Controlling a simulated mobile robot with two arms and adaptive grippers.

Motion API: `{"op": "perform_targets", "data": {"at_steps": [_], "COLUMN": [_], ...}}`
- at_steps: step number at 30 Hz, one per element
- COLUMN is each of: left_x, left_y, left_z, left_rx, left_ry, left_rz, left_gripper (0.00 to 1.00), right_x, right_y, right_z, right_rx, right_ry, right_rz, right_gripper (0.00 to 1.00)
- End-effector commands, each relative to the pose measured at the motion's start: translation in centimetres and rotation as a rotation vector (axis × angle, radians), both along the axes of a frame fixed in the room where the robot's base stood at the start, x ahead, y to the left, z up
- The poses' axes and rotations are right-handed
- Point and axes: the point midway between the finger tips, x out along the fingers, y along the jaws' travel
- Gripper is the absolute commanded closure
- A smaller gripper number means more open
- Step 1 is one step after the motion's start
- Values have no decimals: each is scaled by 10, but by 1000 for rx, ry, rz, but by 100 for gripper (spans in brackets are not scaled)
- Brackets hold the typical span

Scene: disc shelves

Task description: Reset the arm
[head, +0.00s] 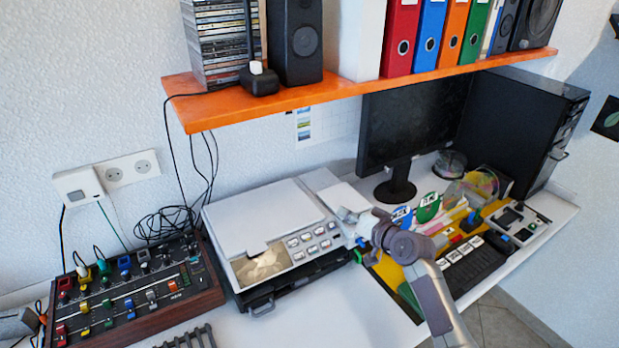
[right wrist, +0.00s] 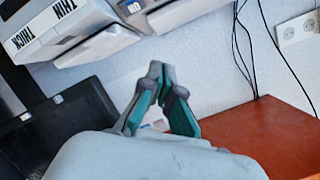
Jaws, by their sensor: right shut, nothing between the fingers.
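The fingers point toward the white wall. My right arm comes in from the lower right, over the desk, and hides part of it. My left gripper is not in view.
An orange shelf (head: 350,92) with discs, speakers and binders runs above the desk. A mixer (head: 140,297) stands at left. A monitor (head: 412,120) and black computer tower (head: 520,125) stand at right.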

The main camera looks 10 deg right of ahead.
Motion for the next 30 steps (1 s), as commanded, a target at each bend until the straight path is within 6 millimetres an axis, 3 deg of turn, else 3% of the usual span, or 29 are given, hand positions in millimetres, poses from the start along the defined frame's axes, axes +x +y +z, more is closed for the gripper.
{"op": "perform_targets", "data": {"at_steps": [4,7,11,12,15,21,30], "left_x": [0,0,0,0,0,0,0], "left_y": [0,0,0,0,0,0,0], "left_z": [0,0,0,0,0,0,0], "left_rx": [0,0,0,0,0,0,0], "left_ry": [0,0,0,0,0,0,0], "left_rz": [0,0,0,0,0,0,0], "left_gripper": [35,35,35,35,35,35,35], "right_x": [-13,-48,-127,-154,-215,-296,-377], "right_y": [7,21,39,42,42,31,12], "right_z": [-11,-38,-84,-96,-115,-125,-118], "right_rx": [-33,-119,-303,-365,-491,-649,-781], "right_ry": [23,82,213,260,361,509,670], "right_rz": [22,74,170,197,245,281,292], "right_gripper": [100,100,100,100,100,100,100]}}
